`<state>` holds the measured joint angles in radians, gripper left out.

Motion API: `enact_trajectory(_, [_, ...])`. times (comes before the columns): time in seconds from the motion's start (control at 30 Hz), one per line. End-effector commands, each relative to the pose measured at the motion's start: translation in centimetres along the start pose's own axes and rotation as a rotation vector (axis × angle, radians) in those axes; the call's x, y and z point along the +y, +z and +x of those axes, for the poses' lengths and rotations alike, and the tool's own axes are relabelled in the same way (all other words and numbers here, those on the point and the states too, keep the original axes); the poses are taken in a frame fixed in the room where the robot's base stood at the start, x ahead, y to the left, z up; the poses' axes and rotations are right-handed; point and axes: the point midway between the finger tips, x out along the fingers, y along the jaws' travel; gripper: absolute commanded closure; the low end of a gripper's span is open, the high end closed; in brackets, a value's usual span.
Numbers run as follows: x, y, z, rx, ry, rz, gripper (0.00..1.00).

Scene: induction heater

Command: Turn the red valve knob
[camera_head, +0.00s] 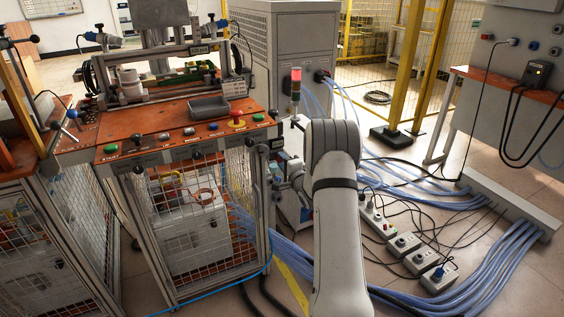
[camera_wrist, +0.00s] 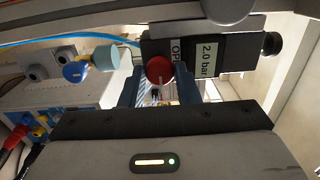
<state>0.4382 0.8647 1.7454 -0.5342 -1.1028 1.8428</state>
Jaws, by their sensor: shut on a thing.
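The red valve knob (camera_wrist: 160,69) is round and sits at the top middle of the wrist view, on a dark valve block (camera_wrist: 215,48). The block carries a pale "2.0 bar" label and a partly covered "OP..." label. My gripper (camera_wrist: 158,80) has its two blue-grey fingers on either side of the red knob and is shut on it. In the head view, my arm reaches to the right side of the orange-topped bench (camera_head: 180,120). There the knob cannot be made out.
A blue knob (camera_wrist: 74,71) and a pale cyan cap (camera_wrist: 104,58) are left of the valve in the wrist view. Red, yellow and blue plugs lie at its left edge. In the head view, blue cables (camera_head: 470,270) and power strips (camera_head: 400,243) cover the floor right of my arm.

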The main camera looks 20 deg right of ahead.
Motion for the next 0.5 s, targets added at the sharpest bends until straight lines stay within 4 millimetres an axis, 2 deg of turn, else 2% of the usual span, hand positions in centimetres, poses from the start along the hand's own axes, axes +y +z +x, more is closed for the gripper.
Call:
enact_trajectory(0.47, [0.10,-0.03,-0.02,0.001,0.002,0.013,0.94])
enact_trajectory(0.5, [0.11,-0.03,-0.03,0.001,0.002,0.013,0.68])
